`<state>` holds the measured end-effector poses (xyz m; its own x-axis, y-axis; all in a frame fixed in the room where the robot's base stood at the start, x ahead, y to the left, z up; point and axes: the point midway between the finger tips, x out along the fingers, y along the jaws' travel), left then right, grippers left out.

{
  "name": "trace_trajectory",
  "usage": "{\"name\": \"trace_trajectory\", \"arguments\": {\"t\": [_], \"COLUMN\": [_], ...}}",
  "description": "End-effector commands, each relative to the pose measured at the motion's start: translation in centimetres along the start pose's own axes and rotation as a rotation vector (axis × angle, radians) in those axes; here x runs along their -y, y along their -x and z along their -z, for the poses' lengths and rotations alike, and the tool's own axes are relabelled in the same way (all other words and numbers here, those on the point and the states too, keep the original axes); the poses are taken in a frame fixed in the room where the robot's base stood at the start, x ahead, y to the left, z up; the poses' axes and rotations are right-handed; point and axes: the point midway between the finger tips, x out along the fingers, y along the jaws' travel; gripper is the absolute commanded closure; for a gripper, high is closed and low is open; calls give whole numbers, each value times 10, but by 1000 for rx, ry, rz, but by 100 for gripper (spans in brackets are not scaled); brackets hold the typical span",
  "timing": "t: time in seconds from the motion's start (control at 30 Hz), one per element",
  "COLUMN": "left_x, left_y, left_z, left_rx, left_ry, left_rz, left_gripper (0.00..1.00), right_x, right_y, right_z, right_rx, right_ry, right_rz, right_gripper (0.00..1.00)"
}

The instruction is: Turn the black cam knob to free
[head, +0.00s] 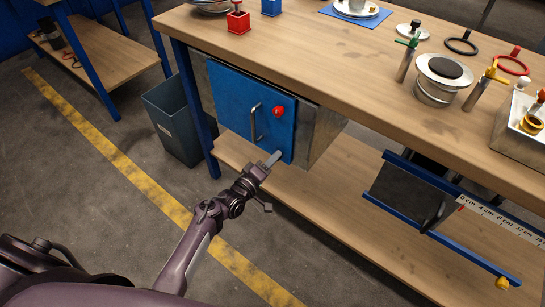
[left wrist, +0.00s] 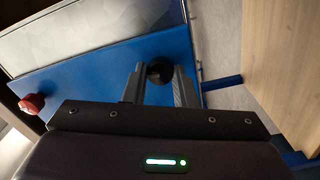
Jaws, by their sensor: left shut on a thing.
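The black cam knob (left wrist: 159,70) sits on the blue door panel (left wrist: 105,75), near one of its edges, in the left wrist view. My left gripper (head: 274,158) reaches the lower right corner of the blue door (head: 250,100) in the head view. Its two fingers stand on either side of the knob in the left wrist view and are shut on it. In the head view the gripper hides the knob. The knob's marking and turn angle cannot be made out. My right gripper is not in view.
The door also carries a vertical handle (head: 255,122) and a red knob (head: 278,111). The wooden bench top (head: 330,70) overhangs the cabinet, and a lower shelf (head: 330,205) runs beneath. A grey bin (head: 175,120) stands left of the bench leg. The floor in front is clear.

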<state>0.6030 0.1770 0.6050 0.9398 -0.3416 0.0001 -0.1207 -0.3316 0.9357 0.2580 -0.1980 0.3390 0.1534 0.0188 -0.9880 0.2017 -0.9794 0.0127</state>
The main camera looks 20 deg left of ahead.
Motion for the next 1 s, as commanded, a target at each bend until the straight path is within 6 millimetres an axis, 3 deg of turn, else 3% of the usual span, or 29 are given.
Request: {"name": "trace_trajectory", "arguments": {"t": [0.3, 0.83, 0.87, 1.0], "left_x": [-1, 0, 0, 0], "left_y": [-1, 0, 0, 0], "left_z": [1, 1, 1, 1], "left_rx": [-2, -2, -2, -1], "left_ry": [115, 135, 135, 135], "left_rz": [-1, -1, -1, 0], "left_gripper": [98, 98, 73, 54], "right_x": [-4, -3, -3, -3], "right_y": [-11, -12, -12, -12], "right_z": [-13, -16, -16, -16], "right_rx": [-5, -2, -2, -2], "right_ry": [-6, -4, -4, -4], "right_rz": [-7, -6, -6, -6], "right_gripper": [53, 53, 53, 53]}}
